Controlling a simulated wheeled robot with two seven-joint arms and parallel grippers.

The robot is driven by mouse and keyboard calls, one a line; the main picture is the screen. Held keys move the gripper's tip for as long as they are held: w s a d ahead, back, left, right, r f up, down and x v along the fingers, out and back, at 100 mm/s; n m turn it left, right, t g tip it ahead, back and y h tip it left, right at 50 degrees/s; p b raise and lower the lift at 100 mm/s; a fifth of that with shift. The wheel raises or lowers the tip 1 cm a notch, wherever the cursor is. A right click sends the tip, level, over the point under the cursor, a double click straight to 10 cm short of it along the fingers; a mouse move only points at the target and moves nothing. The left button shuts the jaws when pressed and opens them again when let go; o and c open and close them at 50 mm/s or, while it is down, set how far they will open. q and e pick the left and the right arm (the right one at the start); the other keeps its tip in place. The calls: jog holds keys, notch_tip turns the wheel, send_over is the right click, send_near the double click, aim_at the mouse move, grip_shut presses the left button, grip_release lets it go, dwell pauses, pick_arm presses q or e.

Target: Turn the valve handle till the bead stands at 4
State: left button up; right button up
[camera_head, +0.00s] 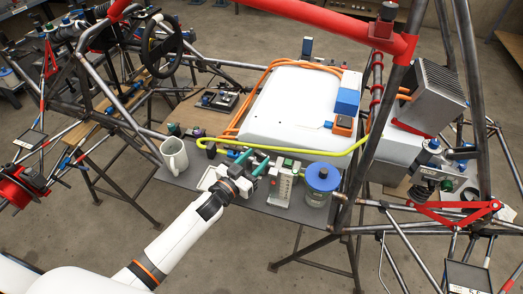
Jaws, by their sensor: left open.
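My left gripper (252,160) reaches in from the lower left over the front shelf. Its two teal fingers are apart, with no object clearly held between them. Just right of it stands a small upright pale gauge (284,190) with scale marks and a green part at its top. The bead and its reading are too small to make out. I cannot pick out the valve handle; it may be hidden by the gripper or too small to tell. My right gripper is not in view.
A blue-lidded jar (321,180) stands right of the gauge. A pale mug (174,157) and a white tray (209,176) are to the left. A yellow-green hose (300,152) runs behind the gripper. A white tank (290,98) lies behind, among frame tubes.

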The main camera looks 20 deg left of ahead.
aim_at(259, 155)
pick_arm(q)
jog(key=x, duration=0.3)
jog(key=shift+w, duration=0.1)
jog(key=shift+w+d, duration=0.1)
jog(key=shift+w, duration=0.05)
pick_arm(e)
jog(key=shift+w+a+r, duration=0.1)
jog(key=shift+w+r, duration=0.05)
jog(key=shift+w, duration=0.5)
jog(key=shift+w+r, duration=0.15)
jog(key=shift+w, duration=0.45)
pick_arm(q)
jog(key=c, duration=0.7)
jog(key=shift+r+m+h+p, duration=0.15)
jog(key=shift+m+h+p, duration=0.15)
jog(key=shift+h, duration=0.1)
jog(key=shift+m+g+h, duration=0.4)
jog(key=shift+g+h, duration=0.1)
jog(key=shift+h, duration=0.1)
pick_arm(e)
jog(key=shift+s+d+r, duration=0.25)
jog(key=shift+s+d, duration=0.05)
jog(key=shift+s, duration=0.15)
pick_arm(q)
jog(key=o, duration=0.7)
